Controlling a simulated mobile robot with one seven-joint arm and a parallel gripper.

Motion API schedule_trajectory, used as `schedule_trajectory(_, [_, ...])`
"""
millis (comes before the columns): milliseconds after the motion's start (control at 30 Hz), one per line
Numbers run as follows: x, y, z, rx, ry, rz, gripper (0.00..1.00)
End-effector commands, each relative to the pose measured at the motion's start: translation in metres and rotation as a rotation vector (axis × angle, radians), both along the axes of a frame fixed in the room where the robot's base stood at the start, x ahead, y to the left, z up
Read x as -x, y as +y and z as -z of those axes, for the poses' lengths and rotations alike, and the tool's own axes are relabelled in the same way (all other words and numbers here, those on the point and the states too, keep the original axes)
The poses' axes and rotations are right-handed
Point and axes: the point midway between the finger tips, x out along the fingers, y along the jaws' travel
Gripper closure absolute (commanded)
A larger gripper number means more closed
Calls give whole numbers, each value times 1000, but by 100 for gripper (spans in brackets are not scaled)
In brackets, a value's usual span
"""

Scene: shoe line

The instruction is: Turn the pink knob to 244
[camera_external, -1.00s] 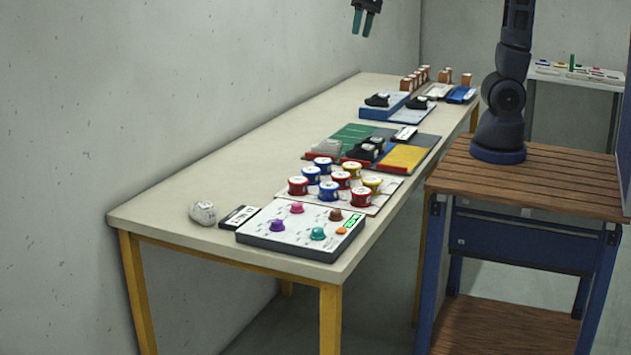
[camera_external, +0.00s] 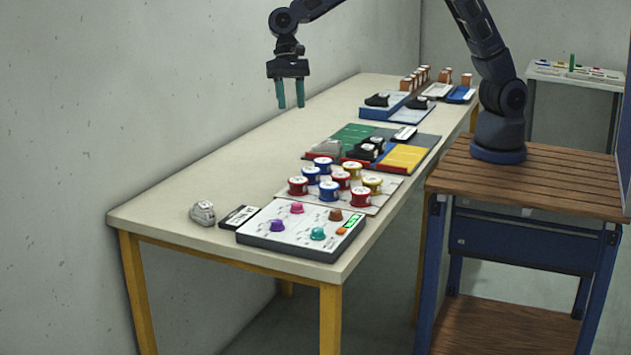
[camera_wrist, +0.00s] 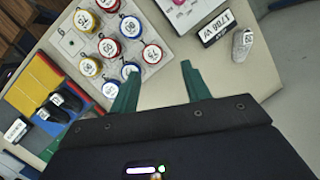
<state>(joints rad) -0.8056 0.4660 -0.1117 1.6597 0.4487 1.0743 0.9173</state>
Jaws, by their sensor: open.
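The pink knob (camera_external: 297,208) stands at the back of a white control panel (camera_external: 268,238) near the table's front end. Purple, teal and brown knobs, an orange button and a green display (camera_external: 353,221) share the panel; I cannot read the display. My gripper (camera_external: 291,106) is open and empty, pointing down high above the table, behind and well above the panel. In the wrist view, its green fingers (camera_wrist: 160,88) are apart with bare table between them. Part of the panel (camera_wrist: 192,14) shows at the top edge there, with a pink knob (camera_wrist: 178,3) cut off by the frame.
A board with several red, blue and yellow lidded jars (camera_external: 329,192) stands right behind the panel. A small label plate (camera_external: 239,216) and a grey shoe-like object (camera_external: 202,213) lie left of it. Coloured mats with dark shoes (camera_external: 364,150) lie farther back. The table's left side is clear.

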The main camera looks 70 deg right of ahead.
Motion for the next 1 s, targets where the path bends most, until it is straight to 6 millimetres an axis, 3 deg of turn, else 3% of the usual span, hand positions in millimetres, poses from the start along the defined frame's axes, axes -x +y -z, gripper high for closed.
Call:
schedule_trajectory(33, [5,21,16,10,20,3,53])
schedule_trajectory(200, [23,80,60,43,77,29,53])
schedule_trajectory(400, [42,122,95,70,116,51,53])
schedule_trajectory(667, [50,134,112,80,129,58,53])
schedule_trajectory(1000, [68,144,161,81,129,58,53])
